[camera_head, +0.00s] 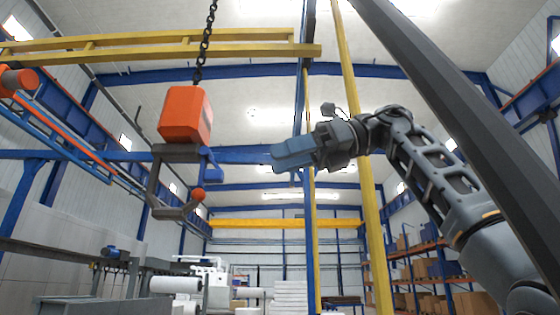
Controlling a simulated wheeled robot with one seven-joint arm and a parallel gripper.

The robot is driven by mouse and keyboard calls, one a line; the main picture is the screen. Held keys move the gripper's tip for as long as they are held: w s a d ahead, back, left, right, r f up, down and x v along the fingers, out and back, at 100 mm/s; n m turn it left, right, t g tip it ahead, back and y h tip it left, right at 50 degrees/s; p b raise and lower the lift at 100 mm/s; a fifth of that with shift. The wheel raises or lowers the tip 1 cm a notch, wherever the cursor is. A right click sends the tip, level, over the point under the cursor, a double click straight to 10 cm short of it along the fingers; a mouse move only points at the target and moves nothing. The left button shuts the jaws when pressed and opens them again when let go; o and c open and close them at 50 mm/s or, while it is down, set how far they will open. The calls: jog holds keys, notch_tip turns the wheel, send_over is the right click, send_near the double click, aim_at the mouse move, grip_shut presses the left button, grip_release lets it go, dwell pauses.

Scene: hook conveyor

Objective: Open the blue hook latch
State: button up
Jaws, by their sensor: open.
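An orange hook block (186,114) hangs from a dark chain (205,40) left of the middle. Below it is a grey angular hook (157,180) with an orange-red ball (198,194) at its tip. The blue latch (211,165) stands upright on the right side of the hook, between the block and the ball, across the mouth. My gripper (280,157) has blue fingers and points left toward the latch. A clear gap separates them in the picture. The gripper is open and holds nothing. Its fingers overlap in this side-on view, so the space between them is hidden.
A yellow overhead rail (150,48) runs above the hook. Yellow and blue posts (365,190) stand behind my arm. A dark slanted beam (460,120) crosses the right side. Shelves with boxes (425,270) stand back right. The air between gripper and latch looks free.

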aim_at(223, 170)
jog(key=x, duration=1)
jog(key=shift+a, duration=0.35)
jog(key=shift+s+f, duration=0.1)
jog(key=shift+f, duration=0.05)
jog(key=shift+c, duration=0.3)
grip_shut()
jog(key=shift+d+r+h, duration=0.3)
jog(key=shift+r+h, duration=0.15)
jog(key=shift+h, duration=0.2)
jog(key=shift+d+r+h, duration=0.35)
jog(key=shift+r+h, duration=0.1)
jog(key=shift+h, duration=0.2)
